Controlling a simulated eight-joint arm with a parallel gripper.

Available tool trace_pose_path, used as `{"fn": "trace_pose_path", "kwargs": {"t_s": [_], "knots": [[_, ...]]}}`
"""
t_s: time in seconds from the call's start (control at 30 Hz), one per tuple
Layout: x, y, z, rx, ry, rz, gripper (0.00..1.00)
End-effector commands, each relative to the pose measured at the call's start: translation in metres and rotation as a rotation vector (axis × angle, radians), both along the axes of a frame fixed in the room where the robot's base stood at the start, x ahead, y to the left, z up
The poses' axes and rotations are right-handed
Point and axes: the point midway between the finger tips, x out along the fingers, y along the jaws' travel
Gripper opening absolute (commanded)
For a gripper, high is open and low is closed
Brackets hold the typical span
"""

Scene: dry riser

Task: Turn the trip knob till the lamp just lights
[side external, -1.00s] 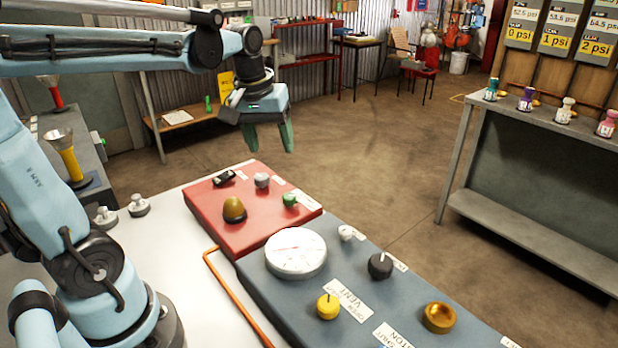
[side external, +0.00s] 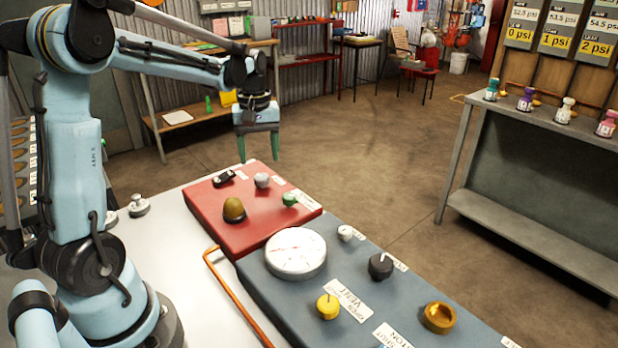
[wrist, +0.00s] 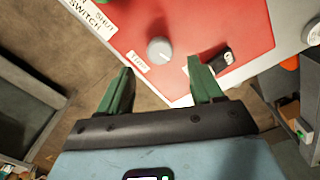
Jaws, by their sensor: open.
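A red panel (side external: 203,197) carries a grey round knob (side external: 262,180), which also shows in the wrist view (wrist: 159,50) with a white label beside it that seems to read TRIP. An amber-brown dome lamp (side external: 234,208) sits on the same panel in a dark base and looks dull, with no clear glow. My gripper (side external: 258,159) points down above the far edge of the panel, its green fingers apart and empty. In the wrist view the grey knob lies ahead of the open fingers (wrist: 159,70), not between them.
On the red panel stand a black switch (side external: 224,177) and a green knob (side external: 290,199). A blue-grey panel nearer the camera has a white gauge (side external: 296,252), a black knob (side external: 380,266), a yellow knob (side external: 328,306) and a brass knob (side external: 438,317). An orange pipe (side external: 235,296) runs alongside.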

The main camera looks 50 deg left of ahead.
Motion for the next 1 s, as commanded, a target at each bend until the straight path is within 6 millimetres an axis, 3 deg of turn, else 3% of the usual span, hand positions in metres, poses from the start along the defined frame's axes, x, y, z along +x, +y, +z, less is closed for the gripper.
{"fn": "trace_pose_path", "kwargs": {"t_s": [0.3, 0.77, 0.87, 1.0], "knots": [[0.0, 0.0, -0.045, 0.0, -0.001, -0.001, 0.66], [0.0, 0.0, -0.057, 0.0, -0.001, -0.001, 0.66], [0.0, 0.0, -0.056, 0.0, -0.001, -0.001, 0.55], [0.0, 0.0, -0.056, 0.0, -0.001, -0.001, 0.33]]}}
